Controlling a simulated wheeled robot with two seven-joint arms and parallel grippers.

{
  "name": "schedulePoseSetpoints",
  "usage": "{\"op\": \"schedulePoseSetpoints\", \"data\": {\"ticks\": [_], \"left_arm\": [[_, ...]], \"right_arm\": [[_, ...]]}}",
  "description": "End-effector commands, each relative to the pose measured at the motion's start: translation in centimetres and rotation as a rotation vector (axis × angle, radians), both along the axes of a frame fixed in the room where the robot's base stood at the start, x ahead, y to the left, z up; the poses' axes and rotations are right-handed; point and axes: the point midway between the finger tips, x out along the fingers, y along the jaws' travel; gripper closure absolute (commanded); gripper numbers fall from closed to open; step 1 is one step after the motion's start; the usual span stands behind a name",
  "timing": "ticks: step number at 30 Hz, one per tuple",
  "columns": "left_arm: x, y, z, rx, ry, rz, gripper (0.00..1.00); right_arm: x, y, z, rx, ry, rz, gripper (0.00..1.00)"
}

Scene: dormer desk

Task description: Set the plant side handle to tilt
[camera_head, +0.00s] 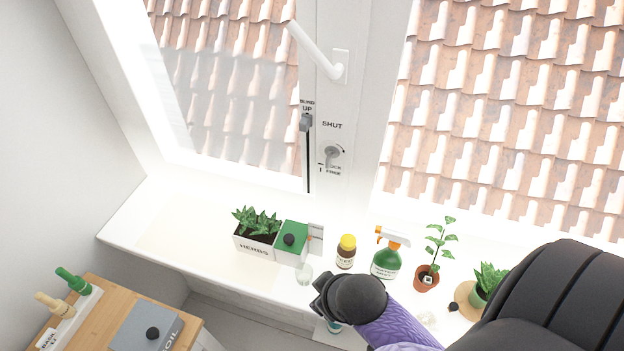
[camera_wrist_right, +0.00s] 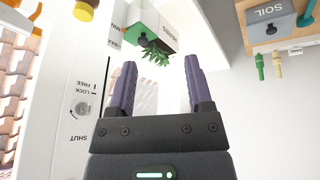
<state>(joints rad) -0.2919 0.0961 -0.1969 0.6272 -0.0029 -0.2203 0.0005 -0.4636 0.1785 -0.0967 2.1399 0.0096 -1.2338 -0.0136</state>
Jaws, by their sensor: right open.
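A white window handle (camera_head: 318,54) sits high on the window post in the head view. Its lever slants up and left from its mounting plate. A round grey knob (camera_head: 333,153) is lower on the post, by lettering reading SHUT, LOCK and FREE; it also shows in the right wrist view (camera_wrist_right: 82,108). My right gripper (camera_head: 322,292) is low over the sill, well below the handle, partly hidden by its own wrist. In the wrist view its purple fingers (camera_wrist_right: 160,85) are apart with nothing between them. The handle is not clear in that view. My left gripper is out of view.
A grey slider (camera_head: 306,122) is in a vertical slot. The sill holds a herb box (camera_head: 257,248), a green-topped box (camera_head: 292,232), a yellow-capped bottle (camera_head: 346,252), a spray bottle (camera_head: 387,262) and a potted seedling (camera_head: 427,277). A wooden bench (camera_head: 110,300) stands lower left.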

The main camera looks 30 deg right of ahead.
Motion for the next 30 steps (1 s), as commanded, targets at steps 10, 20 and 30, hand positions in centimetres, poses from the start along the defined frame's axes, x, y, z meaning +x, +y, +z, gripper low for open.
{"op": "schedulePoseSetpoints", "data": {"ticks": [10, 20, 30], "left_arm": [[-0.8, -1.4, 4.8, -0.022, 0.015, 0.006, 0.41], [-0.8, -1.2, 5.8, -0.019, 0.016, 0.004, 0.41], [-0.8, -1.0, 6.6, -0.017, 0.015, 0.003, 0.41]], "right_arm": [[18.0, -12.0, 25.8, -0.342, -0.939, 0.119, 0.34], [23.1, -14.3, 30.4, -0.404, -1.096, 0.134, 0.34], [28.6, -14.9, 30.1, -0.404, -1.092, 0.137, 0.34]]}}
